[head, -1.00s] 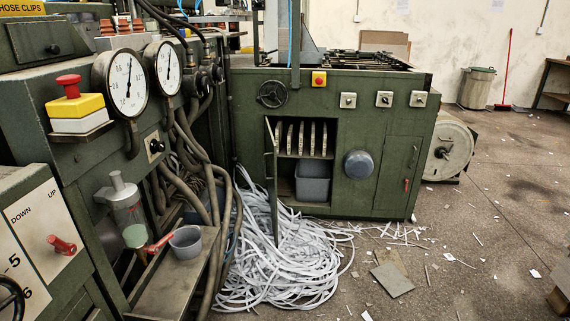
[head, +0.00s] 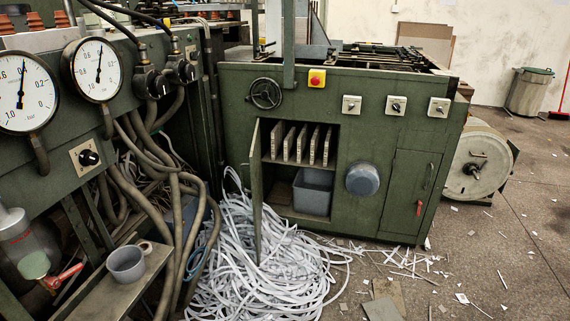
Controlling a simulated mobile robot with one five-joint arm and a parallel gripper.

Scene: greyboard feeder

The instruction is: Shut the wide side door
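The green side door (head: 256,195) of the feeder cabinet (head: 350,220) stands open in the head view. It is hinged at the left of the opening and swung outward, so I see it nearly edge-on. The open compartment shows several upright pale plates (head: 302,145) on a shelf and a grey bin (head: 313,191) below. A narrower door (head: 410,190) with a red handle, at the right of the cabinet, looks shut. My gripper is not in view.
A heap of white strips (head: 265,275) lies on the floor around the open door's foot. Hoses (head: 150,190) and a metal shelf with a grey cup (head: 126,263) are at the left. A roll (head: 475,165) stands at the right. The right floor is mostly clear, with scraps.

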